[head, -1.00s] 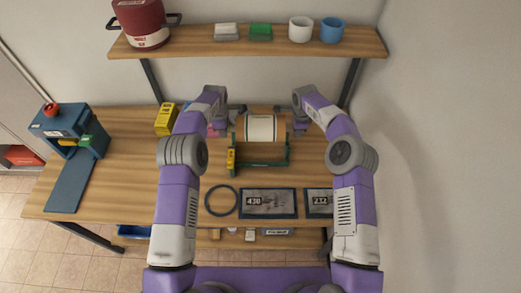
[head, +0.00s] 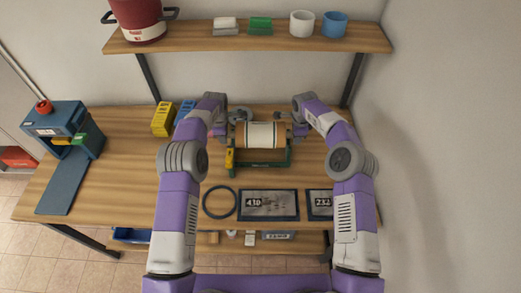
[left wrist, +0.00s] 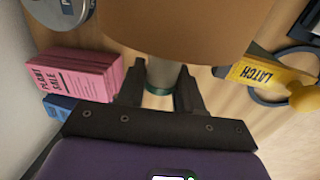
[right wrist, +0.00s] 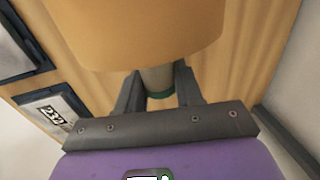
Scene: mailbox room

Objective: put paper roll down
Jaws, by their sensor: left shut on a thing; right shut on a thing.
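In the left wrist view my gripper (left wrist: 160,88) is shut on the pale core end under the brown roll (left wrist: 180,30). The right wrist view shows my gripper (right wrist: 158,88) shut on the other core end, beside the roll (right wrist: 140,35).
A yellow latch (head: 230,158) is at the stand's left side. In front lie a dark ring (head: 220,202) and framed number plates (head: 268,205). A shelf (head: 190,41) hangs above. The table's left middle is clear.

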